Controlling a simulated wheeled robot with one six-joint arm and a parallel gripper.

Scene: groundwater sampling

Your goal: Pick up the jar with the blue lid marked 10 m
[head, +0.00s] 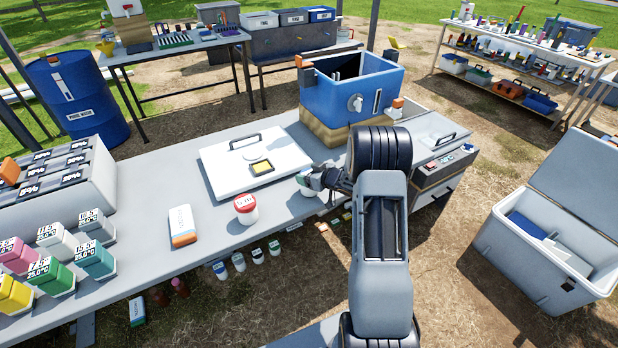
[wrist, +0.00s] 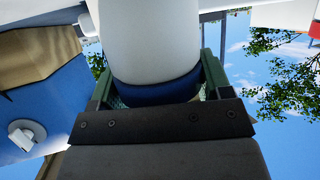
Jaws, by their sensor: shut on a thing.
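My gripper (head: 318,178) is low over the front edge of the grey table, right of the white board. In the wrist view its green fingers (wrist: 157,75) sit on both sides of a white jar with a blue lid (wrist: 150,45) and are shut on it. The blue band of the lid shows closest to the palm. No 10 m mark is readable. In the head view only a small pale part of the jar (head: 306,191) shows under the fingers; I cannot tell whether it touches the table. A white jar with a red lid (head: 245,208) stands to the left.
The white board (head: 225,163) lies behind the jars. A blue tank (head: 335,95) stands behind my gripper, and a grey unit (head: 440,150) to its right. A white and orange case (head: 182,226) lies left. An open cooler (head: 545,235) stands on the ground at right.

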